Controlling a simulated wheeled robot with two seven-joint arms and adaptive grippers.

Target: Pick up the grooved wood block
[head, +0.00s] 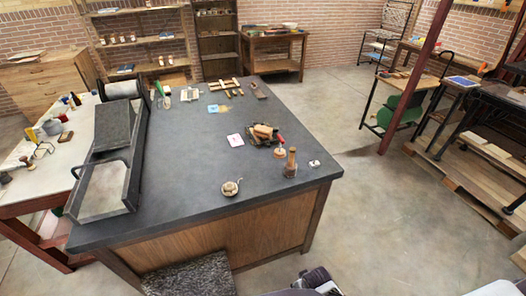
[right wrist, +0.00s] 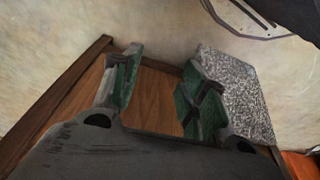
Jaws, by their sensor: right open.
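Light-brown wood blocks (head: 263,131) lie in a small dark pile near the right middle of the table in the head view. I cannot tell from this distance whether one of them is grooved. Several other wood pieces (head: 223,84) lie near the table's far edge. In the right wrist view my right gripper (right wrist: 160,82) is open, with green pads on its fingers and nothing between them. It points toward a brown wood panel (right wrist: 157,100); no loose wood block shows there. My left gripper is in neither view.
The dark-topped table (head: 190,190) carries a long metal tray-like press bed (head: 103,190) on its left. A wooden-handled tool (head: 290,163) and a small round pot (head: 230,188) stand near its front. A speckled grey block (head: 190,274) stands against the front; it also shows in the wrist view (right wrist: 238,95).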

